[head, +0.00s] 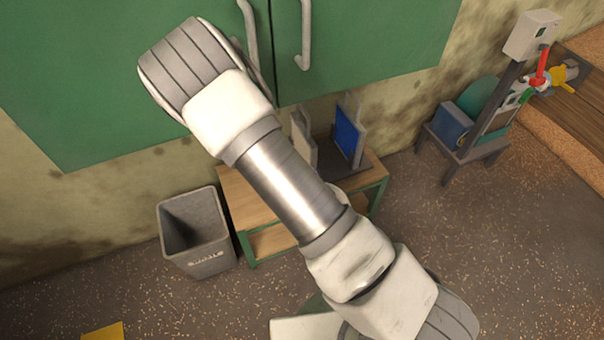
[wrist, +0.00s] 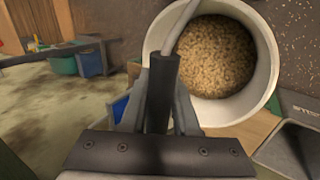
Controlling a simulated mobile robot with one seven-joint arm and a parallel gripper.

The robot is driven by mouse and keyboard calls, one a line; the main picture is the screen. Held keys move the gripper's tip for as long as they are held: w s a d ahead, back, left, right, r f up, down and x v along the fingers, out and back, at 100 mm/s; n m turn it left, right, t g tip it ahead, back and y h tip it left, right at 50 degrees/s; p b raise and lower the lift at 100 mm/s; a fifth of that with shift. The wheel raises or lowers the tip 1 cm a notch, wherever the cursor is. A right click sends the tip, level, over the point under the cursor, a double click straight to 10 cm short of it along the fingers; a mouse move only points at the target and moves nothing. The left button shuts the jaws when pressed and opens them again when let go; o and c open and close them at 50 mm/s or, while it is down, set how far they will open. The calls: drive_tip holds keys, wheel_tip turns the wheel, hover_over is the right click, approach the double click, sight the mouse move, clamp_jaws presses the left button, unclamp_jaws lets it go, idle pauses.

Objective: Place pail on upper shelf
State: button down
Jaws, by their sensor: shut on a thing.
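The pail (wrist: 266,60) is a pale round bucket filled with tan grain (wrist: 215,58), seen from above in the wrist view. My gripper (wrist: 164,58) is shut at the pail's left rim, with the thin grey bail handle (wrist: 183,18) running into the jaws. The exact grip point is partly hidden by the dark fingers. In the head view my arm crosses the middle, and the gripper and pail are out of sight. A wooden table with green legs (head: 240,196) has a top and a lower board (head: 270,241). I cannot tell which surface is the upper shelf.
A green cabinet (head: 365,45) with grey handles hangs on the wall above the table. A file rack with a blue folder (head: 347,135) stands on the tabletop. A grey bin (head: 197,232) stands left of it. A stand (head: 470,140) with equipment is right; floor between is clear.

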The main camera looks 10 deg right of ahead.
drive_tip(key=w+a+f+n+t+y+b, duration=0.5)
drive_tip(key=w+a+f+n+y+b, duration=0.35)
drive_tip(key=n+b, duration=0.7)
drive_tip(key=w+a+n+p, duration=0.1)
drive_tip(key=w+a, duration=0.2)
drive_tip(key=w, duration=0.5)
drive_tip(key=w+a+n+p, duration=0.1)
drive_tip(key=w+a+p, duration=0.1)
drive_tip(key=w, duration=0.7)
drive_tip(key=shift+a+p, duration=0.3)
drive_tip(key=shift+a, duration=0.15)
drive_tip(key=shift+w+n, duration=0.15)
drive_tip(key=shift+n, duration=0.1)
drive_tip(key=f+b, duration=0.1)
drive_tip(key=f, duration=0.2)
drive_tip(key=shift+w+a+f, duration=0.1)
drive_tip(key=shift+w+f, duration=0.1)
drive_tip(key=c, duration=1.1)
unclamp_jaws()
drive_tip(key=shift+s+f, duration=0.15)
drive_tip(key=shift+f, duration=0.05)
drive_tip(key=o, duration=0.4)
drive_tip(key=shift+o, duration=0.2)
